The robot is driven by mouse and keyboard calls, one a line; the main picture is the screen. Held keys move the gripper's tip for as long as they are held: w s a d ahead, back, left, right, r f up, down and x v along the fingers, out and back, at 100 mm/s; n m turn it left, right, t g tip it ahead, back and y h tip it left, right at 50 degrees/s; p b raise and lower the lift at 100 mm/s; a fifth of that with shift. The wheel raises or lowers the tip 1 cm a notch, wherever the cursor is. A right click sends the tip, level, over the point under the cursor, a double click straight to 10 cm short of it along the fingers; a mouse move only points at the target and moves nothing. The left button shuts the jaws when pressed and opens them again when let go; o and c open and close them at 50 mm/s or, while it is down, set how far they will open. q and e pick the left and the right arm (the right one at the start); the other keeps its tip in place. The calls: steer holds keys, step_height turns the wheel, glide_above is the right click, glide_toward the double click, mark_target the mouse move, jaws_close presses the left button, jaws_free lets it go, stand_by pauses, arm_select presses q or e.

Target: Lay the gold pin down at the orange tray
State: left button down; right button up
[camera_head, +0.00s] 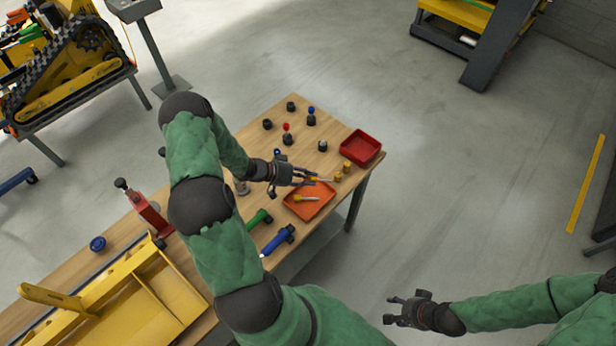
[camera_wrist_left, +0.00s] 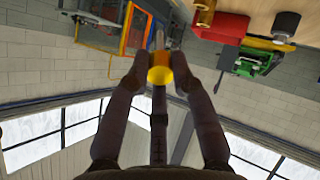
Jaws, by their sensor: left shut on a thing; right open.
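My left gripper (camera_head: 306,179) is shut on the gold pin (camera_head: 317,179), just above the back edge of the orange tray (camera_head: 303,212). In the left wrist view, the pin's rounded gold head (camera_wrist_left: 160,74) sits between the fingertips (camera_wrist_left: 160,80), with a grey shank beyond it. A similar pin (camera_head: 300,198) with a gold head and pale shank lies in the orange tray. My right gripper (camera_head: 397,310) is open and empty, away from the table at the lower right.
A red tray (camera_head: 360,147) stands at the table's far right corner, with small gold pieces (camera_head: 347,166) beside it. Several dark knobs (camera_head: 288,139) stand behind my left gripper. Green (camera_head: 260,218) and blue (camera_head: 278,239) tools lie left of the orange tray.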

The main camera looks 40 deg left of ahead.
arm_select(q)
steer(key=shift+f+b, duration=2.7)
steer(key=shift+f, duration=1.75)
steer(key=c, duration=1)
jaws_free()
steer(key=shift+r, duration=0.1)
step_height(320, 180, up, 10)
steer(key=shift+f, duration=0.1)
